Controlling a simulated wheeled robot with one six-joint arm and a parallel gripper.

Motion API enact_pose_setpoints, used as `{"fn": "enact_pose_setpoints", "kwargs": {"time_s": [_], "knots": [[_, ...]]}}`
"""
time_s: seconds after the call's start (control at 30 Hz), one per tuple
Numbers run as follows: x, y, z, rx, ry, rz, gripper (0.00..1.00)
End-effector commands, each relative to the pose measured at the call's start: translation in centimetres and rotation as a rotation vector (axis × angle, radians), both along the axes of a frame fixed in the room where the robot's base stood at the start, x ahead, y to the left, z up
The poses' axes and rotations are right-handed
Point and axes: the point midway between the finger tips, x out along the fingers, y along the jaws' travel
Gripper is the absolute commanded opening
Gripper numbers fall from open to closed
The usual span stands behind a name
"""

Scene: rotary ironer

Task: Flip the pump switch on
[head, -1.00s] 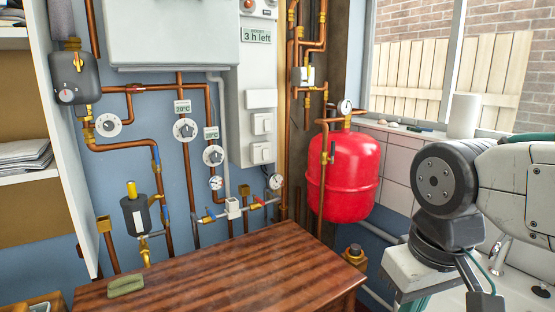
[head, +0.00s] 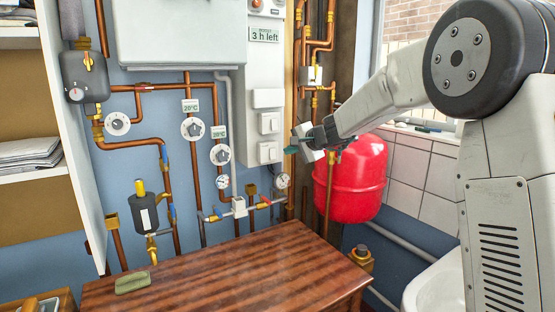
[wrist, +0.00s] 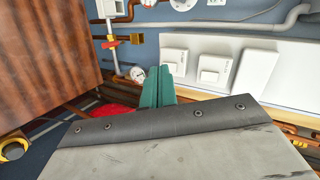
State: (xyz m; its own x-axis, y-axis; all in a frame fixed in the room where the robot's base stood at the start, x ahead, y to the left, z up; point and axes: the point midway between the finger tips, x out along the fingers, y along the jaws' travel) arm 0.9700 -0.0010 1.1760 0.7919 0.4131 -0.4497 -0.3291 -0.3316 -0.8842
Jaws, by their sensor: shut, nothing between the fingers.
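Two white rocker switches, an upper one (head: 269,123) and a lower one (head: 268,152), sit on the grey-white wall panel (head: 250,80) below a blank white cover (head: 268,98). I cannot read which one is the pump switch. My gripper (head: 291,150) has teal fingers, shut and empty, just right of the lower switch in the head view. The wrist view shows the fingers (wrist: 157,88) pointing at the wall beside the lower switch (wrist: 174,60), with the other switch (wrist: 213,69) further right. I see no clear contact.
A red tank (head: 358,180) hangs behind and right of my gripper. Copper pipes (head: 302,100) run upright beside the panel. Dials (head: 193,128) and gauges (head: 281,181) sit to the left and below. A wooden top (head: 225,268) with a green sponge (head: 132,283) lies below.

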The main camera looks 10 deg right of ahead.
Motion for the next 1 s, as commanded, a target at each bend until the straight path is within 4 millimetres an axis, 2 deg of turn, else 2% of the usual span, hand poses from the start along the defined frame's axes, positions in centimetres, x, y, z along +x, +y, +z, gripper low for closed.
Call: {"fn": "enact_pose_setpoints", "kwargs": {"time_s": [0.03, 0.1, 0.23, 0.37, 0.77, 0.87, 1.0], "knots": [[2.4, -1.1, -1.4, 0.034, 0.003, -0.055, 0.0], [4.7, -2.3, -2.5, 0.074, 0.0, -0.12, 0.0], [7.3, -3.8, -4.1, 0.122, 0.002, -0.199, 0.0], [8.1, -4.4, -4.7, 0.139, 0.002, -0.228, 0.0], [8.5, -4.2, -4.8, 0.14, 0.003, -0.227, 0.0], [9.5, -3.9, -5.4, 0.139, 0.003, -0.227, 0.0], [11.8, -3.1, -6.5, 0.139, 0.003, -0.227, 0.0]]}}
